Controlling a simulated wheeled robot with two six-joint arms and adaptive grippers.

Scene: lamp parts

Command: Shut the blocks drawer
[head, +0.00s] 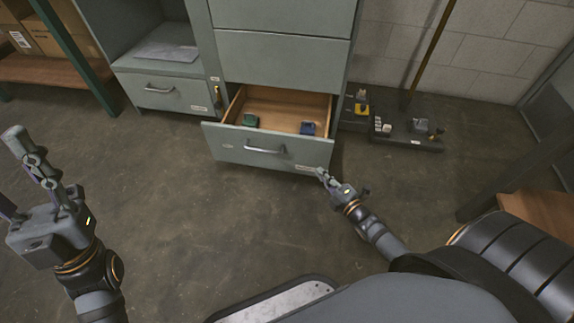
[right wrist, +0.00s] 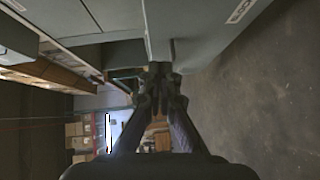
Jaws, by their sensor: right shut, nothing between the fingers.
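The blocks drawer (head: 225,137) is the low grey drawer in the middle of the head view. It is pulled out, with a bare wood inside and a silver bar handle (head: 265,150). A green block (head: 250,120) and a blue block (head: 307,128) lie in it. My right gripper (head: 322,175) is shut and empty by the right end of the drawer front; whether it touches is unclear. In the right wrist view its fingertips (right wrist: 158,70) meet beside a grey panel with a partly cut-off label. My left gripper (head: 8,170) is open and empty, far left, away from the drawer.
A shut drawer (head: 160,92) under an open shelf stands left of the cabinet. A low dark tray (head: 405,142) with small parts lies on the floor at right. Wooden furniture (head: 540,215) stands at the right edge. The floor before the drawer is clear.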

